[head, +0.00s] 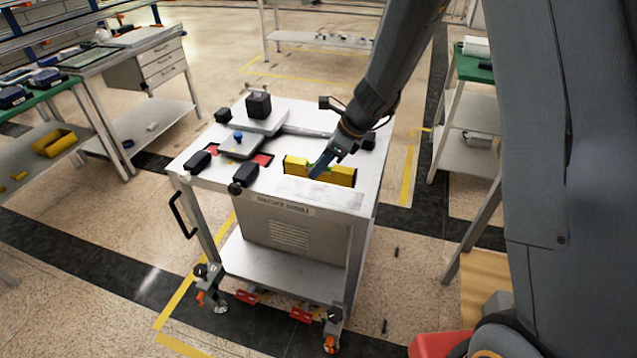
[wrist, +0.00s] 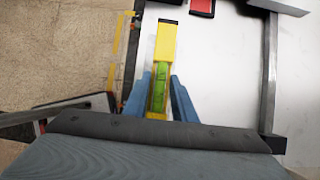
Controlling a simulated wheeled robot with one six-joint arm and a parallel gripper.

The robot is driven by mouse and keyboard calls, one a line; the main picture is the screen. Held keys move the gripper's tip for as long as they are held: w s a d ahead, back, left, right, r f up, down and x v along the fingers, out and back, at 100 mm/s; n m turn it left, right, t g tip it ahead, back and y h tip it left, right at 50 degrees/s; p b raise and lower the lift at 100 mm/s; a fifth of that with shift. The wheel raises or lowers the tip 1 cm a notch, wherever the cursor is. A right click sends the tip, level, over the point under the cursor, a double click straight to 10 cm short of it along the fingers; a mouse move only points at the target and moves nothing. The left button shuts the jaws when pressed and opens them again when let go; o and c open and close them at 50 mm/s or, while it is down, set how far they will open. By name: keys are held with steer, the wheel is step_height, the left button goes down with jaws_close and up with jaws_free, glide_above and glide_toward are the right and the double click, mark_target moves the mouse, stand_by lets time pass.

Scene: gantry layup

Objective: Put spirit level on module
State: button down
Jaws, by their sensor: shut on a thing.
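The yellow spirit level (head: 342,176) has dark ends and a green vial. It is at the front right of the white cart top (head: 372,197); I cannot tell whether it rests there or hangs just above. My gripper (head: 319,168) has blue fingers and is shut on its middle. The wrist view shows the level (wrist: 166,42) running lengthwise between the fingertips (wrist: 160,82). Which part is the module is not clear; a grey block with a blue knob (head: 240,146) and a stepped grey plate (head: 262,122) sit on the cart top.
Several black blocks, including one at the front left (head: 244,175), and red patches (head: 262,160) lie left of the level. A pale flat patch (head: 322,192) lies in front of it. Benches stand left (head: 110,58) and right (head: 468,130), apart from the cart.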

steer(key=shift+f, duration=2.65)
steer(key=shift+f, duration=0.1)
steer(key=c, duration=1.5)
jaws_free()
steer(key=shift+o, duration=0.2)
